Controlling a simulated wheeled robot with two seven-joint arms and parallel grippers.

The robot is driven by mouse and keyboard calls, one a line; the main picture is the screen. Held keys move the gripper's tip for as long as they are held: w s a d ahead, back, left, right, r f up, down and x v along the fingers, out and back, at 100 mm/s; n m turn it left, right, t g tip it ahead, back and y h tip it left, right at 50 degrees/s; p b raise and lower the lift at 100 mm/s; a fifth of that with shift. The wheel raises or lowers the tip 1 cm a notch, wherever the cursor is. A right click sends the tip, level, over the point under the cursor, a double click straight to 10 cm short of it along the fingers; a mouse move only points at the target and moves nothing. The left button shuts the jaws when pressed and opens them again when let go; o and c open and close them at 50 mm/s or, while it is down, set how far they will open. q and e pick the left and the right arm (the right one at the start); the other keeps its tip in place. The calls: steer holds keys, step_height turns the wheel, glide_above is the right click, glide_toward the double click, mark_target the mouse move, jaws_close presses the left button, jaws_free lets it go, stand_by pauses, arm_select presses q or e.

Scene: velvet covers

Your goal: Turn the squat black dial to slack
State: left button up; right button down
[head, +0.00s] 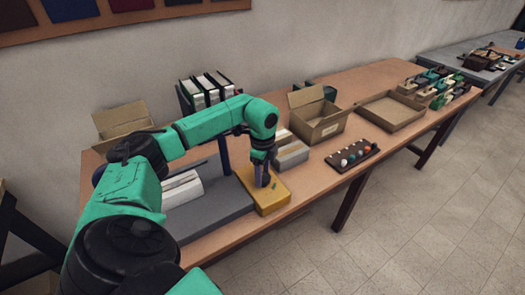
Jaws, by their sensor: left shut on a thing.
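A yellow box (274,203) sits on the table at the right end of a grey mat. My left arm reaches over from the left, and my left gripper (263,182) points down onto the top of this box. Its fingers are shut on the squat black dial there, which they hide almost wholly. A small green mark shows on the box top just right of the fingers. I cannot read the dial's setting. My right gripper is not in view.
Right behind the gripper are a white and grey box (291,157) and an open cardboard box (315,120). A dark rack with coloured knobs (352,155) lies to the right, before a shallow cardboard tray (391,109). White packets (182,190) lie on the grey mat (205,212).

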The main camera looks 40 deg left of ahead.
arm_select(q)
steer(key=o, duration=1.4)
steer(key=shift+r, duration=0.1)
step_height(320, 180, up, 15)
steer(key=shift+f+b, duration=0.2)
steer(key=shift+b, duration=0.3)
